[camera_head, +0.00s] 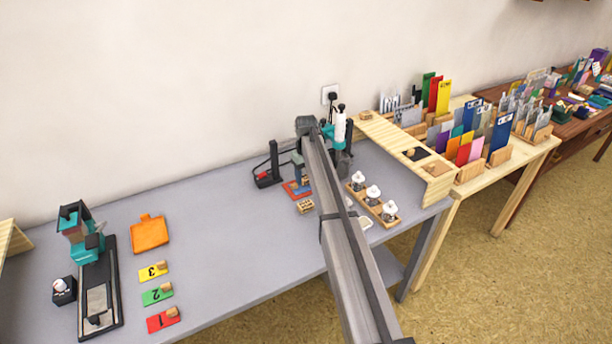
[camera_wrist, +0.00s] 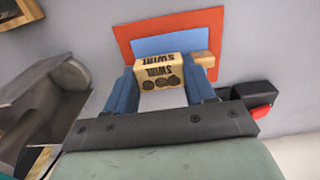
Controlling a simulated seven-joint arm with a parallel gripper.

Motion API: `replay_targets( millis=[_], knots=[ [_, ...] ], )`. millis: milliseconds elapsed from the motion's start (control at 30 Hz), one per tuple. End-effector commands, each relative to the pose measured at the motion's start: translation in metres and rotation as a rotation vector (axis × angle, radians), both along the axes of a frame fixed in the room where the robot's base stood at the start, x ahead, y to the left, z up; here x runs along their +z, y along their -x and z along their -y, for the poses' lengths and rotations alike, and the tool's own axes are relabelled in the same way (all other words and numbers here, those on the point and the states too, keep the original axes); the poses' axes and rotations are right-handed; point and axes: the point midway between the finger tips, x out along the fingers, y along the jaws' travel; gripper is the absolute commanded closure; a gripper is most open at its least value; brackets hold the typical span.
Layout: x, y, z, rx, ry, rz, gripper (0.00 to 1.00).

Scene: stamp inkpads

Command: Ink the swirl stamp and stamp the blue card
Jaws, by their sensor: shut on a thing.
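My gripper (camera_wrist: 162,74) is shut on the swirl stamp (camera_wrist: 158,72) in the wrist view. The stamp is a pale wooden block lettered SWIRL with dark round marks, held between two blue fingers. Behind it, the blue card (camera_wrist: 160,44) lies on a red-orange mat (camera_wrist: 135,28). A small wooden block (camera_wrist: 204,58) sits at the card's right end. The stamp overlaps the card's near edge in this view; I cannot tell whether they touch. In the head view the mat (camera_head: 290,189) lies at the back of the grey table, partly behind my arm, and the fingers cannot be made out.
A wooden block with dark marks (camera_head: 305,206) lies before the mat. The table's middle is clear.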

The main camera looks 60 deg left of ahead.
Motion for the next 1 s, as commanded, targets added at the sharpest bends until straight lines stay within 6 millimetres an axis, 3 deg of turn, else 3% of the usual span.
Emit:
replay_targets(
  millis=[1000],
  knots=[
    [-0.0092,0.0000,-0.0001,0.000,0.000,0.000,0.65]
  ],
)
